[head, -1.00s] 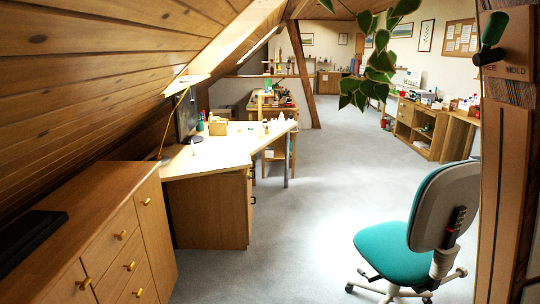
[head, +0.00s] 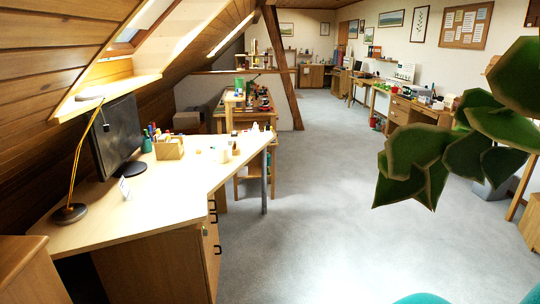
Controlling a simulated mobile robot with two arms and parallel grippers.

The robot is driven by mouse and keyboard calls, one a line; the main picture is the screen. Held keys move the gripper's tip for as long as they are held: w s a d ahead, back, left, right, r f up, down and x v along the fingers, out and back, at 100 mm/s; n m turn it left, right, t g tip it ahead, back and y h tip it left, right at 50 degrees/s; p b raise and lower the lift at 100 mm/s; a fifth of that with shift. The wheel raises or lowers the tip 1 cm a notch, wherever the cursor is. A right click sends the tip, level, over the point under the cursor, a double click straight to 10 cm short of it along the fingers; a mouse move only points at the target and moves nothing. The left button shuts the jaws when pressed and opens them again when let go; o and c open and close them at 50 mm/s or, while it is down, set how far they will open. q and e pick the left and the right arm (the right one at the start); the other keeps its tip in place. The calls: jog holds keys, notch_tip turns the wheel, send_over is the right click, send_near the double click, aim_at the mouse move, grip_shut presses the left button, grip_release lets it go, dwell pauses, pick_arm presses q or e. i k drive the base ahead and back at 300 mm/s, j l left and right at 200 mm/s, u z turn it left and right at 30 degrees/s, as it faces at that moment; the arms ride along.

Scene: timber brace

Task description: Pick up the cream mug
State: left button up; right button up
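A small cream-coloured cup shape, which looks like the cream mug (head: 223,153), stands on the light wooden desk (head: 185,188) at the left, toward the desk's far right part. It is small and bright in the picture, and I cannot make out its handle. Several other small pale items stand close around it. Neither of my grippers shows in the head view.
The desk also holds a monitor (head: 118,136), a lamp (head: 70,212) and a wooden box (head: 169,149). A workbench (head: 232,120) and a slanted timber brace (head: 283,68) stand beyond. Leaves (head: 440,155) hang at the right. The grey floor right of the desk is open.

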aim_at(222, 155)
jog(key=i, duration=1.25)
jog(key=i+l+u, duration=0.1)
jog(key=i, duration=1.15)
